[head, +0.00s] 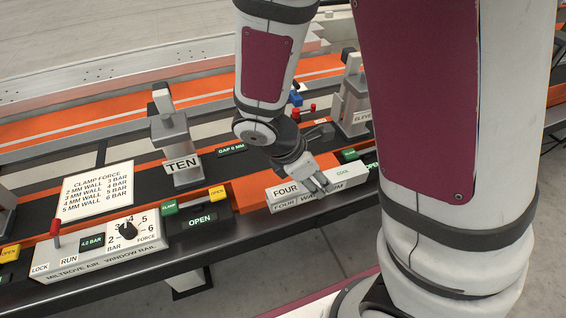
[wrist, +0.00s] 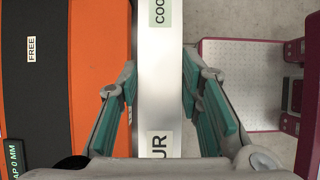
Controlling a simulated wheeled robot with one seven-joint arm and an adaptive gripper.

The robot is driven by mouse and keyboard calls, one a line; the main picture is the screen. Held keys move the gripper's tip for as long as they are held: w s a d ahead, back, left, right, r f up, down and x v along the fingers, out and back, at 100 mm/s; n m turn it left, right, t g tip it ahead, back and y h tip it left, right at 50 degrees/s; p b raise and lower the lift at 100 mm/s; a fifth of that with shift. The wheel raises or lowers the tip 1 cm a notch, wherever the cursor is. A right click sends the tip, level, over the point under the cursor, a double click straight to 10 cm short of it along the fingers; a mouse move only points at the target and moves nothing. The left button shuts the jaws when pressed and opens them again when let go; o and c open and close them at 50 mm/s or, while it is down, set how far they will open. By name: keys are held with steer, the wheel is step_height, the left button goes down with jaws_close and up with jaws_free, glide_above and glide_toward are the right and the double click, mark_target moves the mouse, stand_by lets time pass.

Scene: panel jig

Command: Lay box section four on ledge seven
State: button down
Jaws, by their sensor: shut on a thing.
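Box section four is a pale, straight bar; in the head view (head: 285,192) its near side reads FOUR, and a green COOL tag is on it. In the wrist view the box section (wrist: 161,105) runs from top to bottom between my fingers, with part of FOUR and COOL showing. My gripper (head: 318,184) is shut on it; in the wrist view both green finger pads (wrist: 160,85) flank the bar. It lies at the front edge of the dark bench, and I cannot tell whether it is lifted. I see no ledge marked seven.
A control panel (head: 110,245) with dial and lever is at front left. A clamp force chart (head: 98,191) stands behind it. Floor is open in front.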

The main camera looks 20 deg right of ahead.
steer(key=w+a, duration=0.1)
steer(key=w, duration=0.3)
steer(key=w+a, duration=0.1)
steer(key=w, duration=0.3)
steer(key=w+a+f, duration=0.1)
steer(key=w, duration=0.2)
steer(key=shift+w, duration=0.4)
steer(key=shift+f, duration=1.75)
steer(key=shift+f, duration=0.1)
steer(key=c, duration=1.1)
jaws_free()
